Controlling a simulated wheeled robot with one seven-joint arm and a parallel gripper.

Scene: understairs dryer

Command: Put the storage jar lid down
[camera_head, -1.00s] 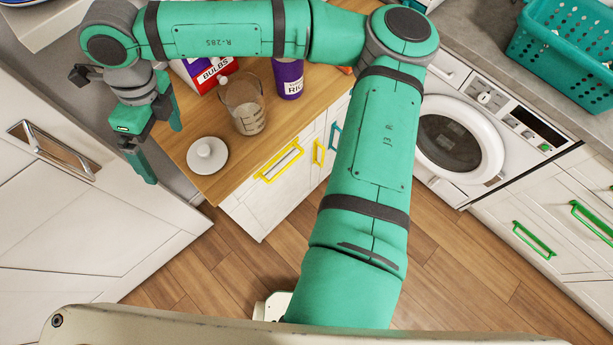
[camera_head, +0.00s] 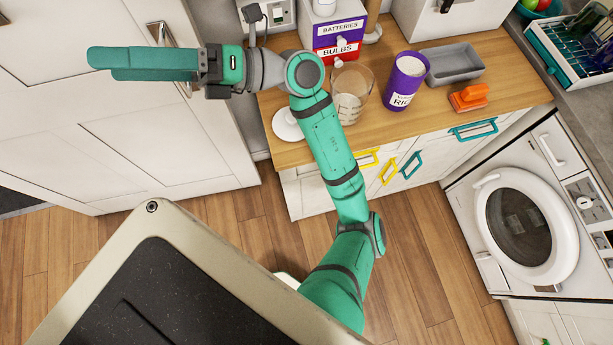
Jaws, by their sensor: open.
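The white round storage jar lid (camera_head: 287,124) lies on the wooden counter near its left front corner. My arm hides its right part. The purple jar labelled RICE (camera_head: 405,85) stands upright on the counter without a lid, its pale inside showing. My gripper (camera_head: 105,63) is open and empty. It points left in front of the white door, to the left of the counter and apart from the lid.
A clear measuring jug (camera_head: 350,92) stands between lid and jar. A BATTERIES and BULBS box (camera_head: 338,38), a grey tray (camera_head: 452,63) and an orange object (camera_head: 468,97) also occupy the wooden counter (camera_head: 430,118). A white door (camera_head: 130,140) stands left.

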